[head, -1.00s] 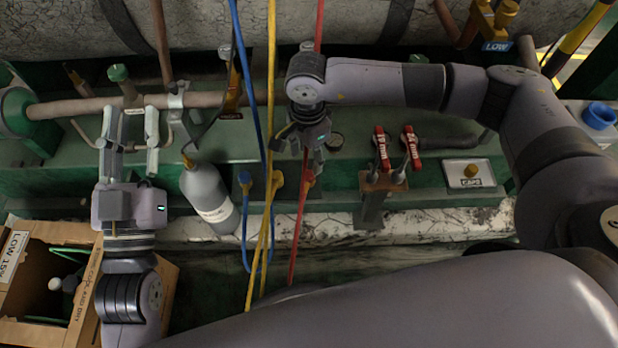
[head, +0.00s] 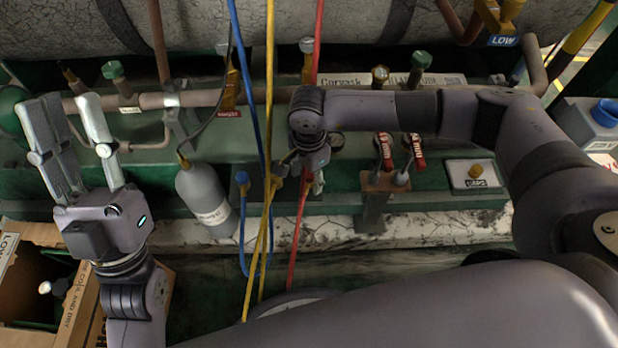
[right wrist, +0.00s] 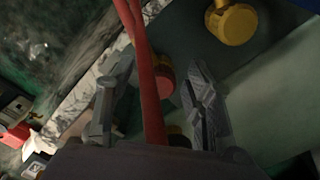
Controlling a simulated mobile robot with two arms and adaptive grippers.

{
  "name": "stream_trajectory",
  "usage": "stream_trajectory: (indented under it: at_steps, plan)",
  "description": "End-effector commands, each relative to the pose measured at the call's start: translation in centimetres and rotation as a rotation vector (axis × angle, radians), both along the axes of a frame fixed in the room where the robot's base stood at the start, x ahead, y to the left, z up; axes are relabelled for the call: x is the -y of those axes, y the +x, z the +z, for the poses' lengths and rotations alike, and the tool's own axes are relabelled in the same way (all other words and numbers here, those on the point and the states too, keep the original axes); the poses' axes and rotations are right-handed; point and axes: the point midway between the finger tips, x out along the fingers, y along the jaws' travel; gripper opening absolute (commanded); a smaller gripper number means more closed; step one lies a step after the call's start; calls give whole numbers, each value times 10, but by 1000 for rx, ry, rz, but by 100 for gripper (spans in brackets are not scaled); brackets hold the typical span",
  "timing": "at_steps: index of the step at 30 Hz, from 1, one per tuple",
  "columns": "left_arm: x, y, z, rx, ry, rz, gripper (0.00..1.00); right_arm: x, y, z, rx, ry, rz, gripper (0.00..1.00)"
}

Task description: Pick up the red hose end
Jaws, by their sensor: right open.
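The red hose (head: 297,235) hangs from the top of the head view and runs behind my right gripper (head: 308,185). In the right wrist view the red hose (right wrist: 152,100) passes between the two fingers of my right gripper (right wrist: 160,62). The round red hose end (right wrist: 164,80) sits between the fingers, nearer the right one; the fingers are apart and not closed on it. In the head view my right gripper largely hides the hose end. My left gripper (head: 66,100) is open and empty at the left, in front of the pipework.
A blue hose (head: 241,230) and yellow hose (head: 270,60) hang just left of my right gripper. The yellow hose end (right wrist: 232,22) is close by. A grey cylinder (head: 203,200), red-handled valves (head: 384,150) and a cardboard box (head: 88,305) stand around.

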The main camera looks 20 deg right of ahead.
Motion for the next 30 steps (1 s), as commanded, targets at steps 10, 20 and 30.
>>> stream_trajectory:
  at_steps: [10,20,30]
  plan:
    - [0,-3,2,15,-5,-1,32,0,0,-1,0,0,0,45]
    - [0,-3,2,15,-4,0,32,0,0,-1,0,0,0,23]
    - [0,-3,2,14,-4,-1,32,0,0,-1,0,0,0,0]
